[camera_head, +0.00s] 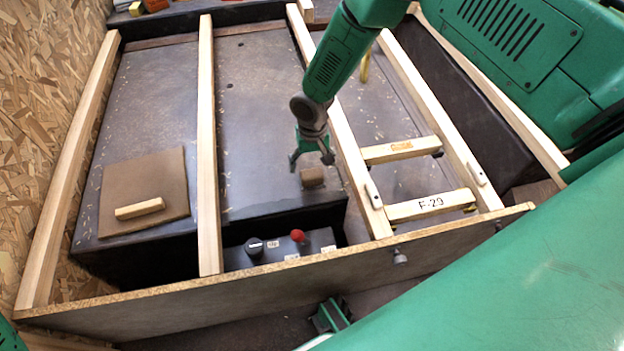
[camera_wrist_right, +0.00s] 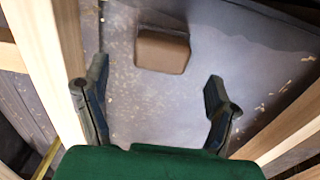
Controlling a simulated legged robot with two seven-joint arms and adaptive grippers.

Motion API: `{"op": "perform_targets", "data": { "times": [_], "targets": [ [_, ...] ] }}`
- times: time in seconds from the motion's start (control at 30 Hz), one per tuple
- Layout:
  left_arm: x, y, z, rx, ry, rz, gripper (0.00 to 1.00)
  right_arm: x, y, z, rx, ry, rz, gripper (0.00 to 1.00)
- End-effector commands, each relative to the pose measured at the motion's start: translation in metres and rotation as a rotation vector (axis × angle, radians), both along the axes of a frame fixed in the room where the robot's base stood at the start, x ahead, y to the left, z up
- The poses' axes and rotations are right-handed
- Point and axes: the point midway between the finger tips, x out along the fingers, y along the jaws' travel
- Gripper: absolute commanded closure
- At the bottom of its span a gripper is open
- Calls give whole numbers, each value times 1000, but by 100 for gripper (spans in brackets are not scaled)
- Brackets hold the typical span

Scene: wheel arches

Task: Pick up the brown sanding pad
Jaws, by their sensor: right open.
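The brown sanding pad (camera_head: 312,177) is a small block lying on the dark panel between two wooden battens, near that panel's front edge. In the right wrist view the pad (camera_wrist_right: 162,52) lies beyond the fingertips, a little above the middle of the gap between them. My right gripper (camera_head: 312,160) points down just behind and above the pad. It is open, and in the right wrist view its two fingers (camera_wrist_right: 150,92) are spread wide with nothing between them.
Wooden battens (camera_head: 208,140) run on both sides of the pad. Two crosspieces (camera_head: 430,205) join the battens at right. A brown board with a wooden handle (camera_head: 139,208) lies at left. A control box with a red button (camera_head: 297,236) sits in front, behind the front rail (camera_head: 270,287).

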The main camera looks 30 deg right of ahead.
Motion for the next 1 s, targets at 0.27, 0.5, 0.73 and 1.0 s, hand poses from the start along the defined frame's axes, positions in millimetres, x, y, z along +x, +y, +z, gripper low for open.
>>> {"op": "perform_targets", "data": {
  "times": [0.27, 0.5, 0.73, 1.0],
  "targets": [
    [0, 0, -24, 0, 0, 0, 56, -2, 1, -44, 1, 2, 0, 21],
    [0, 0, -24, 0, 0, 0, 56, -2, 1, -47, -1, 1, 0, 21],
    [0, 0, -24, 0, 0, 0, 56, -2, 1, -47, -1, 1, 0, 76],
    [0, 0, -24, 0, 0, 0, 56, -2, 1, -46, -1, 1, 0, 76]
  ]
}}
